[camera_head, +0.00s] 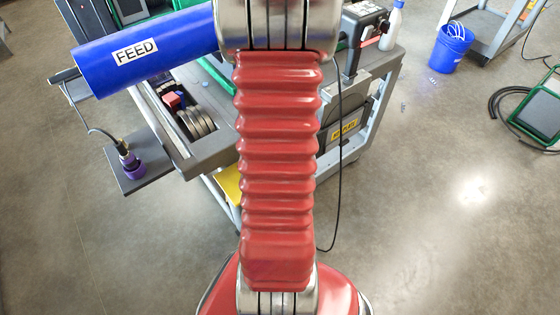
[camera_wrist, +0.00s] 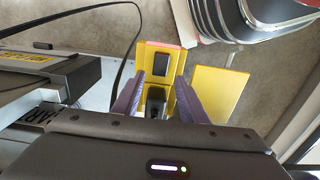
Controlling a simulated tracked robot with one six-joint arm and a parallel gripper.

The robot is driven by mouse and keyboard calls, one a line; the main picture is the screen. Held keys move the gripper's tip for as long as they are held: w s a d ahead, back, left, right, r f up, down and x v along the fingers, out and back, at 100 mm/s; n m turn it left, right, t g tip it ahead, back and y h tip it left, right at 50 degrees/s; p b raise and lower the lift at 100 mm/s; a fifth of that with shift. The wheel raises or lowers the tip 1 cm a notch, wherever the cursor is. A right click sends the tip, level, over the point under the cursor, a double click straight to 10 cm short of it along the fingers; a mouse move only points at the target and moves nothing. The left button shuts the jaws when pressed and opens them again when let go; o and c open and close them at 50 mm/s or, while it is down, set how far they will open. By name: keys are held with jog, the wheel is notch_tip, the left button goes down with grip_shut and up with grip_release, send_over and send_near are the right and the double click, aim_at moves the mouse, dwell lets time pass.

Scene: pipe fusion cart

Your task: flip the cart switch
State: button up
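A yellow switch box (camera_wrist: 147,50) shows in the wrist view, with a black rocker-like switch (camera_wrist: 161,62) on its face. My gripper (camera_wrist: 160,78) reaches toward it from below, its two purple fingers apart with the box between and just beyond them. Nothing appears held. I cannot tell whether the fingers touch the box. A second dark part (camera_wrist: 155,102) sits between the fingers, partly hidden. A yellow flap or plate (camera_wrist: 217,92) stands to the right of the fingers. In the head view my red arm hides the gripper and the switch; a yellow piece (camera_head: 229,184) shows at the cart's near side.
The grey cart (camera_head: 218,150) carries a blue pipe marked FEED (camera_head: 145,52). A black cable (camera_head: 338,180) hangs beside my arm, and a cable (camera_wrist: 138,40) also loops left of the fingers. A blue bucket (camera_head: 450,48) stands at the upper right. Floor at right is mostly clear.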

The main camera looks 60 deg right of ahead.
jog(key=shift+f, duration=1.3)
jog(key=shift+c, duration=0.5)
